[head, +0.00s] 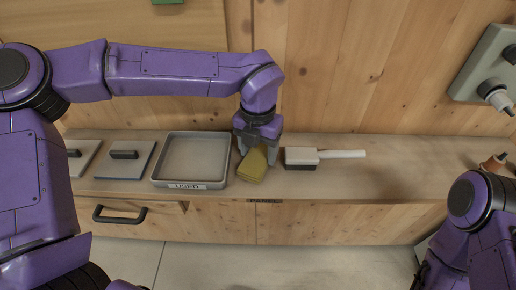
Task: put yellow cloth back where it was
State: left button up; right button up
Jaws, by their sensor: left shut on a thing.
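The yellow cloth (252,166) is at the left gripper's fingertips, just right of the grey tray labelled "USED" (188,185). My left gripper (257,150) points down over the counter and is shut on the cloth. The cloth looks folded and tilted; I cannot tell whether it touches the counter. My right arm shows at the lower right, but its gripper is out of view.
The wooden counter (410,165) has a brush with a white handle (322,156) right of the cloth. Lidded grey plates (125,163) lie left of the tray. A small brown object (494,163) is at the right, below a wall box (485,65). The counter between brush and brown object is clear.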

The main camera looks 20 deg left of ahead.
aim_at(258, 156)
pick_arm(q)
jog(key=shift+s+f, duration=0.15)
jog(key=o, duration=0.9)
jog(key=shift+a, duration=0.1)
notch_tip(258, 156, up, 12)
jog(key=shift+r, duration=0.1)
